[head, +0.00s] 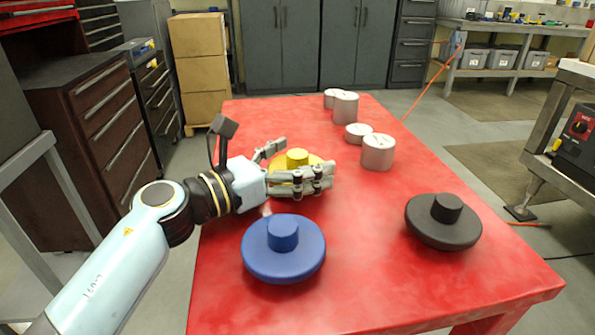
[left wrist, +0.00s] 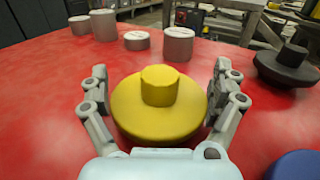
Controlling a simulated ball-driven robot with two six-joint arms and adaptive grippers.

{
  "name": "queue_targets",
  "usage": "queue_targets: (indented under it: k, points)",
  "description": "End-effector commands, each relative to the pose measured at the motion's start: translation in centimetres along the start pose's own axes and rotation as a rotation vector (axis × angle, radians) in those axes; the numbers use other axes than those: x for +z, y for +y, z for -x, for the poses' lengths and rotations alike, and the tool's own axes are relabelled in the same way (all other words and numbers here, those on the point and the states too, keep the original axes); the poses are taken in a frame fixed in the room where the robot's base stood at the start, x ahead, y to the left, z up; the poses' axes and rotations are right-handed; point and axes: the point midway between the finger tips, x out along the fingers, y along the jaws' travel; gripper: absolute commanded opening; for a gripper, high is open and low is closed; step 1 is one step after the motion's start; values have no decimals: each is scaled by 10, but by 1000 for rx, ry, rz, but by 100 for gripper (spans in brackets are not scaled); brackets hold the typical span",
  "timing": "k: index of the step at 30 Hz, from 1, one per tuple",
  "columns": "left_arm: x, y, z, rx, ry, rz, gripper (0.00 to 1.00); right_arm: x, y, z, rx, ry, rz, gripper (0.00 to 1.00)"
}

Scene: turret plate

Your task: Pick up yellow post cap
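The yellow post cap (head: 297,159) is a round disc with a short knob on top, on the red table behind the blue cap in the head view. The left wrist view shows it whole (left wrist: 159,88), upright, between the two fingers. My left gripper (head: 300,164) is open around it, one finger at each side. In the left wrist view the left gripper (left wrist: 160,88) shows small gaps between fingers and disc. In the head view, the near finger hides part of the cap. My right gripper is not in view.
A blue cap (head: 283,249) lies close in front of the left gripper. A black cap (head: 442,221) lies at the right. Several grey cylinders (head: 377,152) stand farther back on the red table (head: 370,270). The table's middle, between blue and black caps, is clear.

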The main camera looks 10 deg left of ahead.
Motion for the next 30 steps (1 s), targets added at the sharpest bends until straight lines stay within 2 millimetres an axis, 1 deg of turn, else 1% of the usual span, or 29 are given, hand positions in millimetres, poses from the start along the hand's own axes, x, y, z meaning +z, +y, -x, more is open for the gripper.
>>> queue_targets:
  k: [1, 2, 15, 17, 30]
  points:
    - [0, 0, 0, 0, 0, 0, 86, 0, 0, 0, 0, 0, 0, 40]
    - [0, 0, 0, 0, 0, 0, 82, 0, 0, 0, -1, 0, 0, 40]
    - [0, 0, 0, 0, 0, 0, 24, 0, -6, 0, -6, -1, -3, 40]
    - [0, 0, 0, 0, 0, 0, 23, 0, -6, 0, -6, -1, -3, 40]
    - [2, 2, 1, 0, 0, -1, 22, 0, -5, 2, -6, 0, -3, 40]
